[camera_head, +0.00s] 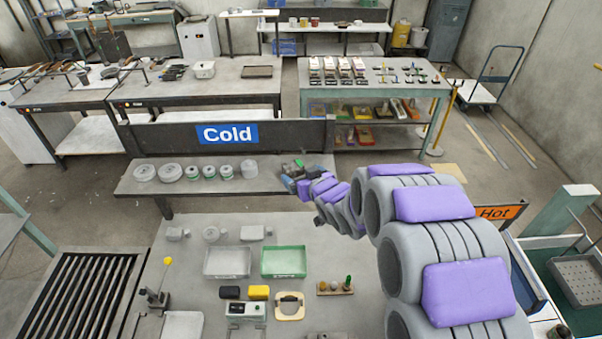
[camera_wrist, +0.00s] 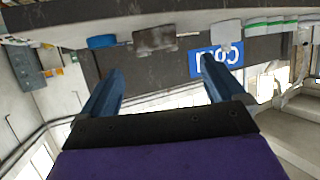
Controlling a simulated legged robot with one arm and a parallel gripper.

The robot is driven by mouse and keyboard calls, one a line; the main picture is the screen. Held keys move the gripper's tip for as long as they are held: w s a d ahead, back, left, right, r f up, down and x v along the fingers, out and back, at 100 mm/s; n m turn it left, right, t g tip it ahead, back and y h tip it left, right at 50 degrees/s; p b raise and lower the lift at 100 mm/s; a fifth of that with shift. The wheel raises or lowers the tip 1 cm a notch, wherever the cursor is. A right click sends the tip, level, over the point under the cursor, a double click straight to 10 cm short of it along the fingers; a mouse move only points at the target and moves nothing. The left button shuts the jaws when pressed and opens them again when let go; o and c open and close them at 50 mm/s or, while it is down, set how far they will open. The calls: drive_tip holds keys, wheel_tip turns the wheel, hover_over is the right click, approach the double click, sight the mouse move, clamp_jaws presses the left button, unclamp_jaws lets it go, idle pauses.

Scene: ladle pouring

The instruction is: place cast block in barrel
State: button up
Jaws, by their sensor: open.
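My gripper (camera_head: 288,178) is over the right end of the bench with the blue Cold sign, at the end of my grey and purple arm. In the wrist view, which is upside down, my gripper (camera_wrist: 160,85) is open, with nothing between its two blue fingers. A rough grey-brown block (camera_wrist: 155,39), possibly the cast block, sits beyond the fingertips, apart from them. In the head view my gripper overlaps a cluster of small dark and green items, so I cannot single the block out. I cannot identify a barrel in either view.
The Cold bench (camera_head: 220,186) also carries several round grey castings and stands before a dark panel (camera_head: 290,136). In the wrist view a blue round item (camera_wrist: 101,42) and a pale part (camera_wrist: 228,31) flank the block. A nearer table (camera_head: 195,288) holds trays and small items.

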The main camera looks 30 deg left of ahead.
drive_tip(key=s+d+r+m+g+h, duration=0.1)
drive_tip(key=s+d+r+m+h, duration=0.15)
drive_tip(key=d, duration=0.85)
drive_tip(key=s+d+r+m+h, duration=0.1)
drive_tip(key=s+d+m+h, duration=0.2)
drive_tip(key=d, duration=0.8)
drive_tip(key=s+d+r+m+g+h, duration=0.1)
drive_tip(key=s+d+r+h, duration=0.2)
drive_tip(key=d, duration=0.9)
drive_tip(key=s+d+m+g+h, duration=0.1)
drive_tip(key=s+d+g, duration=0.3)
drive_tip(key=s, duration=1.1)
drive_tip(key=s+d+r+m+g+h, duration=0.1)
drive_tip(key=s+d+g, duration=0.3)
drive_tip(key=s, duration=1.2)
drive_tip(key=shift+s+d+m, duration=0.15)
drive_tip(key=shift+d+m, duration=0.7)
drive_tip(key=shift+d, duration=0.25)
